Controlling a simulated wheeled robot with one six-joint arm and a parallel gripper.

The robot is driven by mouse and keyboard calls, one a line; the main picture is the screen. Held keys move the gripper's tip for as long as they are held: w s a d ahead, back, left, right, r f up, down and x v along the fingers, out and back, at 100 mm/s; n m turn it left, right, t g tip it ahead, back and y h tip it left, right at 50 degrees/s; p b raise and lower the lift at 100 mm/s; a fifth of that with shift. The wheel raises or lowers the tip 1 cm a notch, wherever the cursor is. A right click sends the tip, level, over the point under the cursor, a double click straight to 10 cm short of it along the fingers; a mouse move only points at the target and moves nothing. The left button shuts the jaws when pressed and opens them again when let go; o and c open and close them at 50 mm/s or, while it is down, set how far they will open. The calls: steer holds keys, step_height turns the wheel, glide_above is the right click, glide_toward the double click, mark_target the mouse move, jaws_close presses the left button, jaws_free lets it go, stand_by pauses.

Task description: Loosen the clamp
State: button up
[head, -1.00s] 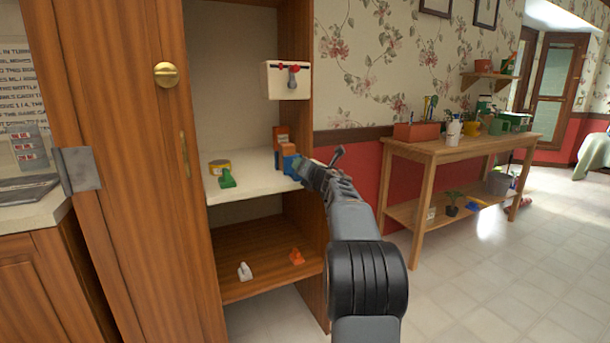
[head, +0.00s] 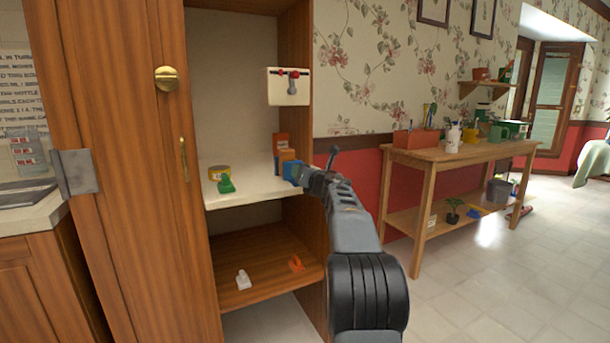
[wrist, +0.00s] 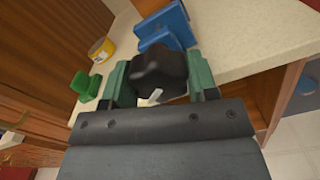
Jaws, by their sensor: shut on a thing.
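A blue clamp-like piece (head: 290,171) stands at the right end of the pale middle shelf (head: 245,190). In the wrist view the blue piece (wrist: 165,28) is on the pale surface just beyond my gripper. A rounded black knob (wrist: 160,70) sits between the green fingers, with a small pale tip below it. I cannot see clearly how the knob joins the blue piece. My gripper (head: 306,172) is shut on the knob in the wrist view (wrist: 158,85). In the head view my wrist hides the contact.
A green object (head: 226,184) and a yellow roll (head: 218,172) are left on the shelf. An orange box (head: 281,142) stands behind the blue piece. A white box (head: 290,87) hangs above. The cabinet's side wall (head: 314,235) is close; a wooden table (head: 445,152) stands right.

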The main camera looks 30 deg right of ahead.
steer(key=o, duration=0.9)
steer(key=shift+s, duration=0.1)
steer(key=s, duration=0.4)
steer(key=s+a, duration=0.1)
steer(key=s, duration=0.4)
steer(key=s+a, duration=0.1)
steer(key=s, duration=0.3)
steer(key=shift+s, duration=0.25)
